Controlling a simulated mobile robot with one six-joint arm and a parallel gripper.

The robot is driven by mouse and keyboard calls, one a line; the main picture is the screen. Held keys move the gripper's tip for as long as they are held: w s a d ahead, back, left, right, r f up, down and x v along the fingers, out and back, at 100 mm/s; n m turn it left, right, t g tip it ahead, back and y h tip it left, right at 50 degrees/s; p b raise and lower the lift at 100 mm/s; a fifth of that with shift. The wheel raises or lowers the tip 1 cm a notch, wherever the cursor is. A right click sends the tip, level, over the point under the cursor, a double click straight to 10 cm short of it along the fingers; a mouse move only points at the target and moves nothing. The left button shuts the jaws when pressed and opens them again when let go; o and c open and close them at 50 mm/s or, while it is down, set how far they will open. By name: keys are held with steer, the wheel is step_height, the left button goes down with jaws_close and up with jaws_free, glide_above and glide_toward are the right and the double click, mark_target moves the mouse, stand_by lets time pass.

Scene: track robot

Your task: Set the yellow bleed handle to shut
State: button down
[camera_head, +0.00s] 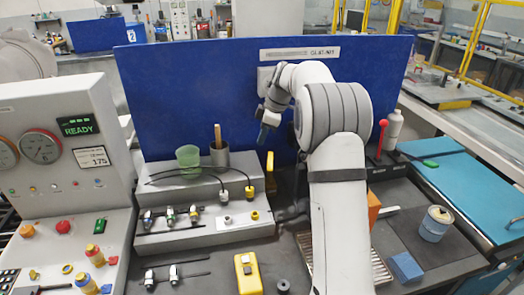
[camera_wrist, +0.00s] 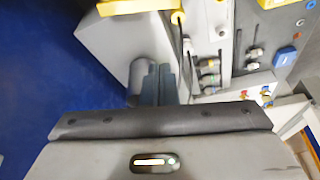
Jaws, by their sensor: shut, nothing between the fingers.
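The yellow bleed handle (camera_head: 270,163) stands upright at the right end of the grey stepped panel (camera_head: 205,185). In the wrist view a yellow bar, apparently this handle (camera_wrist: 138,6), lies across the top edge and is partly cut off. My gripper (camera_head: 264,134) is shut and empty, pointing down above and just left of the handle, in front of the blue back board. In the wrist view my fingers (camera_wrist: 158,84) are together, apart from the yellow bar. The handle's pivot is hard to make out.
A grey cup (camera_head: 219,154) with a wooden stick and a green cup (camera_head: 188,156) stand on the panel's top, left below my gripper. The blue board (camera_head: 190,90) rises behind.

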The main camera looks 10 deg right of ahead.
mark_target(270, 161)
steer(key=p+x, duration=0.2)
steer(key=x, duration=0.7)
steer(key=shift+f+p, duration=0.2)
steer(key=shift+p, duration=0.15)
steer(key=d, duration=0.1)
steer(key=s+d+p, duration=0.1)
steer(key=d, duration=0.1)
steer(key=shift+d, duration=0.35)
steer(key=shift+f, duration=0.1)
